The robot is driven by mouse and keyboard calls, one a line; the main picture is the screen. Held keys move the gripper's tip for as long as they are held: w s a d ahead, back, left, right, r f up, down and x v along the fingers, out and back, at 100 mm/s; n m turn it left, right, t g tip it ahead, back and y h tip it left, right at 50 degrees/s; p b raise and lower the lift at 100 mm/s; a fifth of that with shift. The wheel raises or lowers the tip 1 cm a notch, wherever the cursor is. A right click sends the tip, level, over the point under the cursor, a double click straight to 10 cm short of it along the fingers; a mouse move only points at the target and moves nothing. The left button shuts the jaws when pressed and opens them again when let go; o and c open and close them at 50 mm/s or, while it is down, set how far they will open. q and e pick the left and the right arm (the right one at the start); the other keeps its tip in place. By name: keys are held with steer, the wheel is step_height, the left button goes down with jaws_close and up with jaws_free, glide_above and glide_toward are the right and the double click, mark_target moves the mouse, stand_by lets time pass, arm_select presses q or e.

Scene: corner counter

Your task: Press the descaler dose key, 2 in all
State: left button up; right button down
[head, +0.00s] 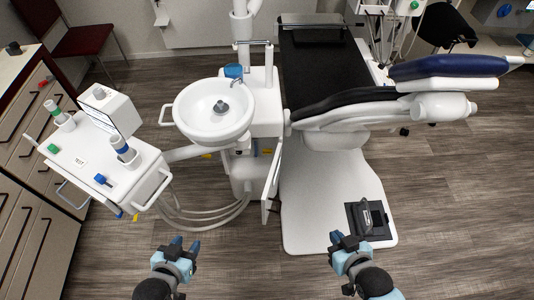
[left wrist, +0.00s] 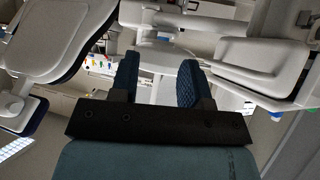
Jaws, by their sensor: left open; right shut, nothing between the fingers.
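No key that I can read as the descaler dose key shows. A white tray unit (head: 82,172) at the left carries a small green piece (head: 53,148), a small blue piece (head: 102,180) and a tiny label too small to read. My right gripper (head: 336,238) is shut and empty, left of the foot pedal.
A white basin (head: 213,116) stands beside a dental chair (head: 325,75) on a white base plate (head: 325,200). A black foot pedal (head: 368,220) lies on that plate. A drawer cabinet (head: 30,180) lines the left. Hoses (head: 205,222) hang under the basin. Floor is clear between my grippers.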

arm_select(q)
steer(key=shift+c, duration=0.2)
jaws_close()
stand_by(1.6)
